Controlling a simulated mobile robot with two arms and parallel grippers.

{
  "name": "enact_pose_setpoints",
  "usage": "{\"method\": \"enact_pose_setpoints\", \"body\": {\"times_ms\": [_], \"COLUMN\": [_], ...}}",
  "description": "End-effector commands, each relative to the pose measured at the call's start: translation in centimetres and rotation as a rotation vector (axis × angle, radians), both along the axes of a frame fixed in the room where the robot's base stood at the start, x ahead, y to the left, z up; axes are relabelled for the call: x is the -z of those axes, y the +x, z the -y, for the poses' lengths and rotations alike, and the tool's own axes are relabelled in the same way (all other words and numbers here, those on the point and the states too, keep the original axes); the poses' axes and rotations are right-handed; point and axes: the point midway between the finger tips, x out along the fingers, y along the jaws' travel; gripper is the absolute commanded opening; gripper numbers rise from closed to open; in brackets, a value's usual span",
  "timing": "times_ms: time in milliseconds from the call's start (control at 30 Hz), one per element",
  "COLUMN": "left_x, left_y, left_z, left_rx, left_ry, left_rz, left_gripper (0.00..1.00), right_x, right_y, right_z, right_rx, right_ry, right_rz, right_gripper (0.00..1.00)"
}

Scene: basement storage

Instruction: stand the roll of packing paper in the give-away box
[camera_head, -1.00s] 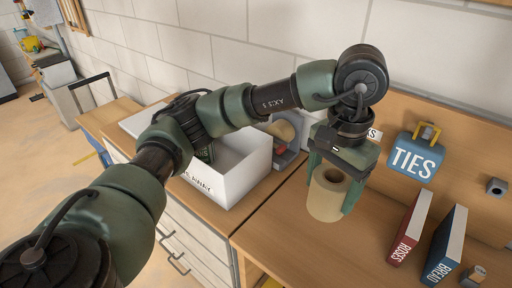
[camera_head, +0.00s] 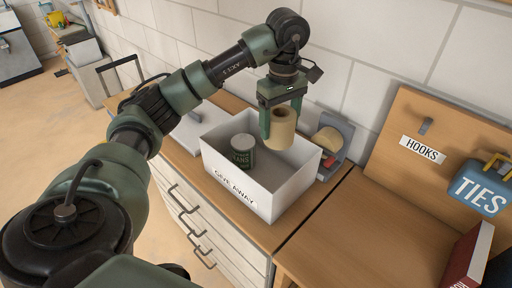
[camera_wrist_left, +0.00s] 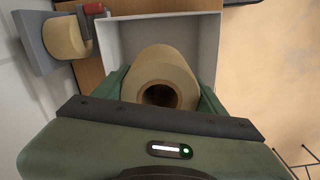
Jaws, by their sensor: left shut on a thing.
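The roll of packing paper (camera_head: 282,131) is a tan, hollow, upright cylinder. My left gripper (camera_head: 281,122) is shut on it, with a green finger on either side. It is held over the right part of the open white give-away box (camera_head: 252,191). The roll also shows in the left wrist view (camera_wrist_left: 166,72), with the box's wall (camera_wrist_left: 155,28) around it. A green can (camera_head: 243,151) stands inside the box on the left. My right gripper is not in view.
A grey tape dispenser (camera_head: 342,147) with a tan roll stands close behind the box on the right. A "HOOKS" pegboard (camera_head: 424,149), blue "TIES" box (camera_head: 479,190) and red book (camera_head: 466,258) are at the right. The bench in front of them (camera_head: 345,225) is clear.

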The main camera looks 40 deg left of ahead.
Motion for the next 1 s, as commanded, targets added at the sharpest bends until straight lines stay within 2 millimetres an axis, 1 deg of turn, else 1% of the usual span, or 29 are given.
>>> {"method": "enact_pose_setpoints", "body": {"times_ms": [133, 167, 200, 500, 600, 700, 867, 1000], "left_x": [2.9, 3.5, 4.4, 12.1, 13.9, 15.0, 16.1, 18.0], "left_y": [-0.1, -0.2, -0.2, -0.2, -0.1, 0.0, 0.0, -0.1], "left_z": [0.0, 0.0, 0.0, 0.0, 0.0, 0.0, 0.0, 0.1], "left_rx": [-0.008, -0.008, -0.008, -0.006, -0.007, -0.006, -0.006, -0.006], "left_ry": [-0.003, -0.002, 0.000, -0.001, 0.000, 0.000, -0.001, -0.002], "left_rz": [-0.007, -0.008, -0.010, -0.007, -0.004, -0.002, -0.003, -0.005], "left_gripper": [0.24, 0.24, 0.24, 0.24, 0.24, 0.24, 0.24, 0.24], "right_x": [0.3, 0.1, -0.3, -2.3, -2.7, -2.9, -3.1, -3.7], "right_y": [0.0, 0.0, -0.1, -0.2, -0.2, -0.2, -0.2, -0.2], "right_z": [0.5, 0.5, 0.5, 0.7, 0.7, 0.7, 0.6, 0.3], "right_rx": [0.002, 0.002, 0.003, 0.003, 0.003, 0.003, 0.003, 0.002], "right_ry": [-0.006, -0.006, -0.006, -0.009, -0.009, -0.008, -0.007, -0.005], "right_rz": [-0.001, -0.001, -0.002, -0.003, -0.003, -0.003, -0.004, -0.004], "right_gripper": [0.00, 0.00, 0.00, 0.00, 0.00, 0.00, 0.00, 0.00]}}
